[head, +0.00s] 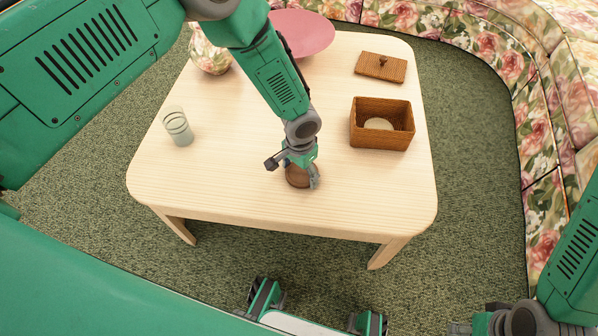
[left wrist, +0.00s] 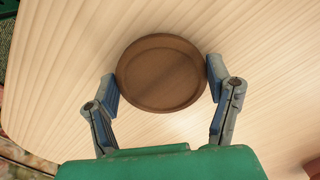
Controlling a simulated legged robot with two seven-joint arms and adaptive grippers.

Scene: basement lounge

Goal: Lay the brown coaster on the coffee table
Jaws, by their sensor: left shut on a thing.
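The brown coaster (head: 297,180) is a round, shallow-rimmed disc near the front edge of the pale wood coffee table (head: 235,190). My left gripper (head: 300,172) reaches down over it and is shut on it. In the left wrist view the coaster (left wrist: 162,73) sits between the two fingers, one at each side of its rim, with its face in full view. The coaster is over the tabletop and close to it; I cannot tell whether it touches. My right gripper (head: 463,328) shows only in part at the bottom right, and its fingers are not clear.
A woven box (head: 382,140) with a pale round thing inside stands right of the gripper, its lid (head: 381,67) behind it. A glass (head: 178,128) stands at left. A floral vase (head: 208,52) and pink plate (head: 303,33) are at the back. The tabletop's front is clear.

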